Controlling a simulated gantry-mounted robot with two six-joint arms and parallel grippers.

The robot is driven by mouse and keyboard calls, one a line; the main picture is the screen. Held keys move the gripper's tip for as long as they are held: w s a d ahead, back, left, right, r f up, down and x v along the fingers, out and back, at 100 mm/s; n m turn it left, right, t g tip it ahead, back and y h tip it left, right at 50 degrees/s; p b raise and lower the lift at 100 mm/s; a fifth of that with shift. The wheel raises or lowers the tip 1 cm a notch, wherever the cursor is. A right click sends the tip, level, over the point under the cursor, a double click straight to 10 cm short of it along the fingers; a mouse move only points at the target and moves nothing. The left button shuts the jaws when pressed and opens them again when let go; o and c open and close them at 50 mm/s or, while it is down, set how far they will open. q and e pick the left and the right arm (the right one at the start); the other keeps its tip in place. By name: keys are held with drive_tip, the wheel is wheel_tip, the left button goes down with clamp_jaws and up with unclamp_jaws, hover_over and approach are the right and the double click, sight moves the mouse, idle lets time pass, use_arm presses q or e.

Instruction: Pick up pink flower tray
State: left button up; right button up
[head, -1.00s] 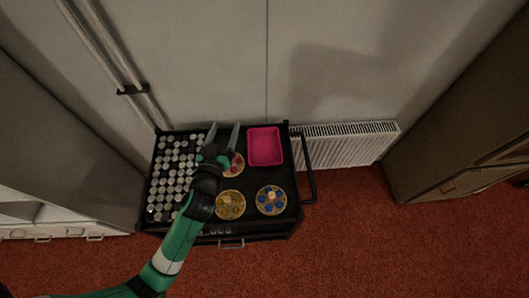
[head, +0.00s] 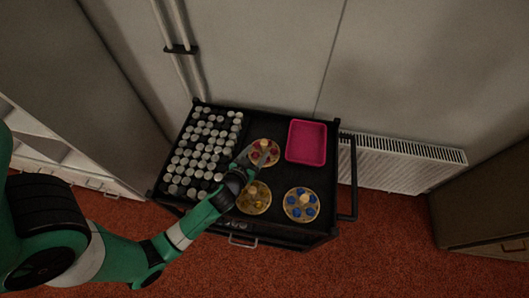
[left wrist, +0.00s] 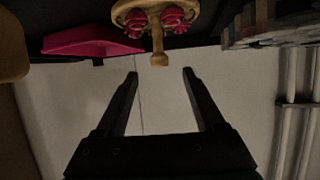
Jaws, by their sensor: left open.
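The pink flower tray, a round tan tray (head: 265,153) with pinkish-red flowers and a pale central knob, sits on the black cart top at its back middle. In the left wrist view the tray (left wrist: 128,12) shows at the top with two pink flowers, and its tan knob (left wrist: 158,45) points toward the space between my fingers. My left gripper (head: 246,154) is at the tray's left side in the head view. In the wrist view the gripper (left wrist: 160,74) is open, with nothing between its fingers. My right gripper is not in view.
A pink rectangular bin (head: 306,143) stands just right of the tray. A yellow-flower tray (head: 254,198) and a blue-flower tray (head: 301,205) lie in front. Several capped jars (head: 205,150) fill the cart's left side. A radiator (head: 400,163) is at right.

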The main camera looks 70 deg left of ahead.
sight(263, 146)
use_arm(q)
drive_tip(key=shift+x, duration=1.05)
drive_tip(key=shift+w+a+f, duration=0.15)
drive_tip(key=shift+f, duration=0.05)
drive_tip(key=b+x, duration=0.1)
drive_tip(key=x, duration=0.3)
drive_tip(key=shift+w+a+f+b, duration=0.2)
drive_tip(key=shift+w+b, duration=0.1)
drive_tip(key=shift+b, duration=0.1)
drive_tip(key=shift+d, duration=0.1)
clamp_jaws()
